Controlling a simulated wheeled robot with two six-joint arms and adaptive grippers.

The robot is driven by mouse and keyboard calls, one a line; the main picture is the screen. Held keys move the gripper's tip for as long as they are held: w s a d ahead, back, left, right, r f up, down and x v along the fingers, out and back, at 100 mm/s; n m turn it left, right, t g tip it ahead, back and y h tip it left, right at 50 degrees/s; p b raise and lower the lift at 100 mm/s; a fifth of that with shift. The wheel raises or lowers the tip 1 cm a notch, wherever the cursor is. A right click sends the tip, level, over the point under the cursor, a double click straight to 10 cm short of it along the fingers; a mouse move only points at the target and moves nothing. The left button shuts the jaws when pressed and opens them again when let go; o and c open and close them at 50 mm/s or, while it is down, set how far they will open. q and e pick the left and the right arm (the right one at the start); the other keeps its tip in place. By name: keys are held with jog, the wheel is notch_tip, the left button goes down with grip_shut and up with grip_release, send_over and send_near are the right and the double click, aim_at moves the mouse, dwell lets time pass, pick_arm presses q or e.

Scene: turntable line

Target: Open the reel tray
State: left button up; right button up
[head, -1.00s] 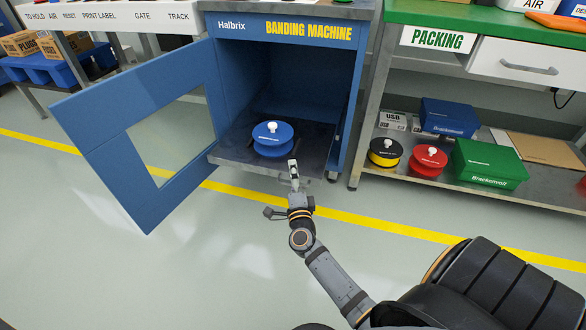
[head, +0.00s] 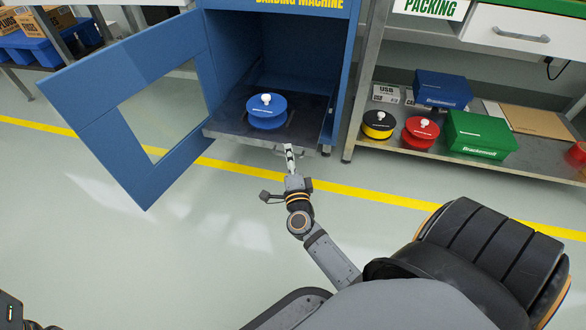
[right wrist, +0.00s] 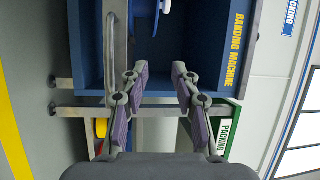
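The reel tray (head: 225,126) is a dark grey shelf projecting a little from the open front of the blue banding machine (head: 345,70). A blue reel (head: 267,112) with a white knob stands on it. A small metal handle (head: 308,151) is on the tray's front edge. My right gripper (head: 289,149) is just at this front edge, beside the handle. In the right wrist view its two fingers (right wrist: 160,85) are apart with nothing seen between the pads; a grey metal bar (right wrist: 117,40) passes by the left finger. Contact cannot be told.
The machine's blue windowed door (head: 95,95) stands swung open to the left. At right, a packing bench's lower shelf (head: 400,143) holds a black-yellow reel (head: 378,125), a red reel (head: 421,130) and boxes. The floor before the tray is clear.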

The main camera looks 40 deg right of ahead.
jog(key=f+b+v, duration=0.1)
jog(key=b+v, duration=0.2)
jog(key=v, duration=0.4)
jog(key=shift+s+a, duration=0.15)
jog(key=shift+s, duration=0.15)
jog(key=shift+f, duration=0.1)
dwell(0.5)
